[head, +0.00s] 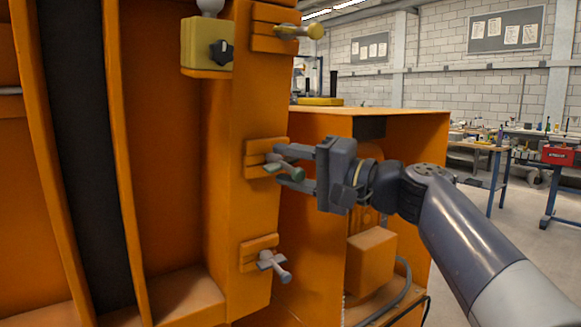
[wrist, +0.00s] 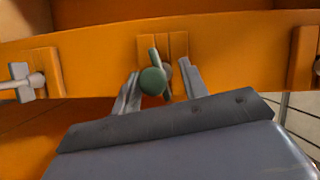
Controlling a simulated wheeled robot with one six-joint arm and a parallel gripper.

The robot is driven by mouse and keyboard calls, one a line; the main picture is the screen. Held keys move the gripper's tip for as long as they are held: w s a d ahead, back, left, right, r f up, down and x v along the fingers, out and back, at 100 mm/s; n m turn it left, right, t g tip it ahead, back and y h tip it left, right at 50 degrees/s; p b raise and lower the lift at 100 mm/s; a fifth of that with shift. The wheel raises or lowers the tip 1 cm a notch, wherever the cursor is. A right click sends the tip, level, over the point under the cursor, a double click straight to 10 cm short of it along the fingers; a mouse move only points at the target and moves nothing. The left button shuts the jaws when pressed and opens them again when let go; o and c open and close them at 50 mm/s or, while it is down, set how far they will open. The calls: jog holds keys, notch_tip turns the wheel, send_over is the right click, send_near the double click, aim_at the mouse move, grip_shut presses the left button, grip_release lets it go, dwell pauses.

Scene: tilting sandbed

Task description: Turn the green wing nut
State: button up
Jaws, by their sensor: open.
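The green wing nut (head: 284,166) sits on an orange block on the orange upright, between a yellow one above and a grey one below. In the wrist view, the green wing nut (wrist: 153,80) shows its round green end facing me and a thin wing behind it. My gripper (head: 283,167) is open, with one finger above and one below the nut in the head view. In the wrist view, my gripper (wrist: 160,83) has a finger on each side of the nut, with visible gaps. Part of the nut's base is hidden behind its end.
A yellow-handled nut (head: 300,31) is above and a grey wing nut (head: 270,262) below on the same upright. A yellow block with a black knob (head: 221,52) is at upper left. An open orange cabinet (head: 400,115) stands behind my wrist. Workbenches are far right.

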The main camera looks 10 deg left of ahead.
jog(key=v, duration=1)
jog(key=shift+d, duration=0.35)
jog(key=shift+a+f, duration=0.1)
jog(key=shift+a, duration=0.05)
jog(key=x, duration=1)
jog(key=shift+a, duration=0.3)
jog(key=shift+d, duration=0.1)
